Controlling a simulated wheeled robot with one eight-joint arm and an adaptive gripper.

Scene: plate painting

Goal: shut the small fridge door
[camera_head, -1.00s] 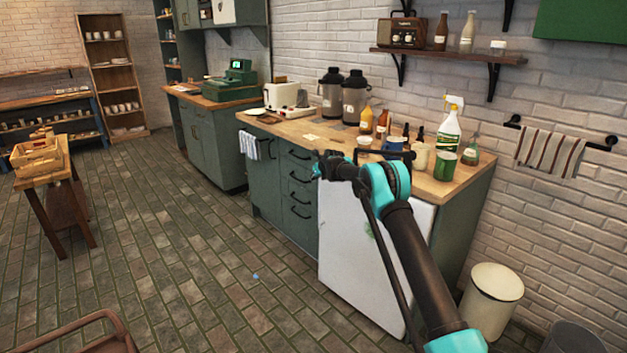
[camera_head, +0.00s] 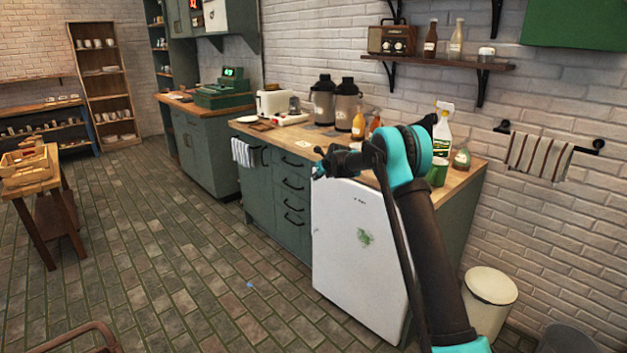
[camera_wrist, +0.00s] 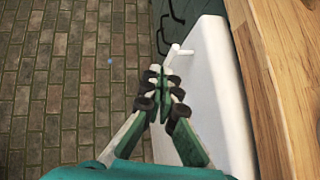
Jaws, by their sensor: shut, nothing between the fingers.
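The small fridge is built in under the right end of the wooden counter. Its white door (camera_head: 350,255) faces the room, with a green mark on its front. In the wrist view the white door (camera_wrist: 211,85) runs beside the counter edge with a dark strip between them; I cannot tell whether it is fully shut. A white handle-like bar (camera_wrist: 182,51) sticks out near its far end. My gripper (camera_head: 318,172) is shut and empty, in front of the door's upper left corner.
Green drawers (camera_head: 292,195) with dark handles adjoin the fridge on the left. Bottles, including a spray bottle (camera_head: 442,135), stand on the counter (camera_head: 470,168). A cream bin (camera_head: 490,290) is at the right.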

